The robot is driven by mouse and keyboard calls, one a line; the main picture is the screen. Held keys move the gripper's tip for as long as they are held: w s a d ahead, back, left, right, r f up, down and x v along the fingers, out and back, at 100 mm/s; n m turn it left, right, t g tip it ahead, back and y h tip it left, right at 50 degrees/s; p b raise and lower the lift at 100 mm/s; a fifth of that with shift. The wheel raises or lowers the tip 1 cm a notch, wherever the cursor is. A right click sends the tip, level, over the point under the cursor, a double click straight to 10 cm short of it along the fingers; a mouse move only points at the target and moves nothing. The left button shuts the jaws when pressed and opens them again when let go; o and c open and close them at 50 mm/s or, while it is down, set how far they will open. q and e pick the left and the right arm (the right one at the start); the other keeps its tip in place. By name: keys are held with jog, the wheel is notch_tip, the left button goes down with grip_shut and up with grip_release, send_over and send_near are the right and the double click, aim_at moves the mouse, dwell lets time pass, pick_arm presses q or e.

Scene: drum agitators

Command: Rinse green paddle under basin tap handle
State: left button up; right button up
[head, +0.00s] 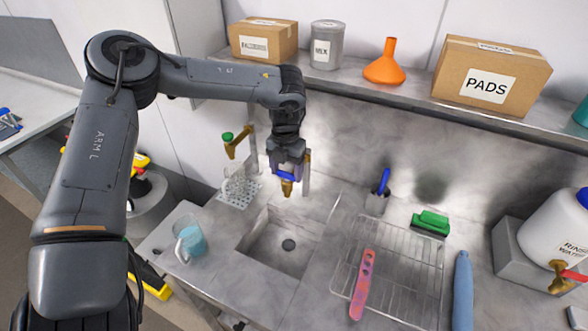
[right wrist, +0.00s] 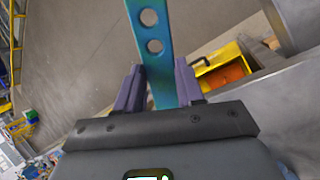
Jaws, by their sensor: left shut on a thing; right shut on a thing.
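The basin tap (head: 287,187), a brass spout, stands at the back of the steel basin (head: 270,257), with a blue handle (head: 289,177) on top. My left gripper (head: 288,165) reaches down from above and is shut on the blue handle; its fingers partly hide it. I cannot make out a water stream. In the right wrist view, my right gripper (right wrist: 158,88) is shut on a teal-green paddle (right wrist: 153,62) with round holes, which extends up out of the frame. Neither the right gripper nor this paddle shows in the head view.
A pink paddle (head: 362,285) lies on the wire rack (head: 405,262) right of the basin. A blue-filled mug (head: 188,240) stands left of it. A second tap with a green knob (head: 227,136) is behind. A green brush (head: 432,222) and rinse-water container (head: 555,235) are at right.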

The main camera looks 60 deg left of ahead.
pick_arm(q)
jog(key=shift+n+b, duration=0.5)
jog(key=shift+n, duration=1.2)
jog(key=o, duration=1)
jog(key=shift+o, duration=0.2)
jog(key=shift+r, duration=0.1)
notch_tip(320, 180, up, 12)
